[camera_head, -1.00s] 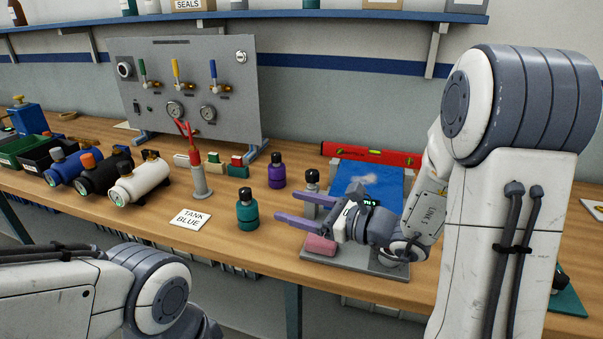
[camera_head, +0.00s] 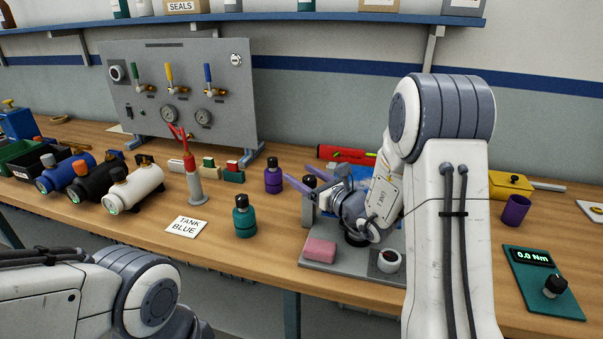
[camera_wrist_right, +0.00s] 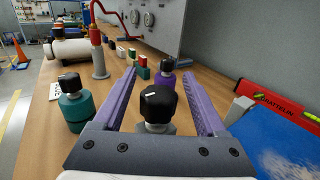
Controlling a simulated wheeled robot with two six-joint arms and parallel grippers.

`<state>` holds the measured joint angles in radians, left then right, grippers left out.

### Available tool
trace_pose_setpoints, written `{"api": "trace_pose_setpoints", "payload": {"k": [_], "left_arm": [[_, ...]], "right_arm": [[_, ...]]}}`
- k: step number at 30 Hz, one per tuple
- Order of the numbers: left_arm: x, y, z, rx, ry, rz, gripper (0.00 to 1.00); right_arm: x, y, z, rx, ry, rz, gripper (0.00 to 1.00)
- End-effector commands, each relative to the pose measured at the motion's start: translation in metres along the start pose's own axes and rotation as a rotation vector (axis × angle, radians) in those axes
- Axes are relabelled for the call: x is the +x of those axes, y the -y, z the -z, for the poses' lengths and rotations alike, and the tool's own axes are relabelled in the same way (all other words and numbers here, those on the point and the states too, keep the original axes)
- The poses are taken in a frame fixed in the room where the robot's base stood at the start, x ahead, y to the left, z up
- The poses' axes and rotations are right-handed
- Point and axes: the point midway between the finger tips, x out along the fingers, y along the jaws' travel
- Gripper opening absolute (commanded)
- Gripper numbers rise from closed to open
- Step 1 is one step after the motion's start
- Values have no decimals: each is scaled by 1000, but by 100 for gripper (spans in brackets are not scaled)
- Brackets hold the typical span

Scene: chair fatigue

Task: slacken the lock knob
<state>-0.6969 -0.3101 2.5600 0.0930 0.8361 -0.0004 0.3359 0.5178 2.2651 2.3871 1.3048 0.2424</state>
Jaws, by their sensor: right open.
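The lock knob seems to be the black knob (camera_wrist_right: 157,103) with a white mark, on a short grey post; it also shows in the head view (camera_head: 310,181), partly hidden by my gripper. My right gripper (camera_wrist_right: 156,74) has its two purple fingers apart, one on each side of the knob, with a gap visible on both sides. In the head view my right gripper (camera_head: 304,174) reaches in from the right over the grey base plate (camera_head: 318,262). My left gripper is out of view; only part of my left arm shows at lower left.
A pink block (camera_head: 320,250) and a small white round part (camera_head: 388,261) are on the plate. A teal bottle (camera_head: 244,216) and a purple bottle (camera_head: 273,176) stand left of it. A red level (camera_wrist_right: 270,97) lies behind. A torque readout (camera_head: 541,278) is at right.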

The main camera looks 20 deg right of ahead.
Motion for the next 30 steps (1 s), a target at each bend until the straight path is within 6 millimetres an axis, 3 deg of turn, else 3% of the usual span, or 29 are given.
{"api": "trace_pose_setpoints", "payload": {"k": [9,11,15,30], "left_arm": [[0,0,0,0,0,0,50],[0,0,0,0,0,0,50],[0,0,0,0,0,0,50],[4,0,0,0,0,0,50]], "right_arm": [[4,-2,0,1,0,-1,74],[4,-2,0,1,-1,-2,55],[4,-2,0,0,-1,-2,2],[4,-3,1,-1,0,-113,0]]}}
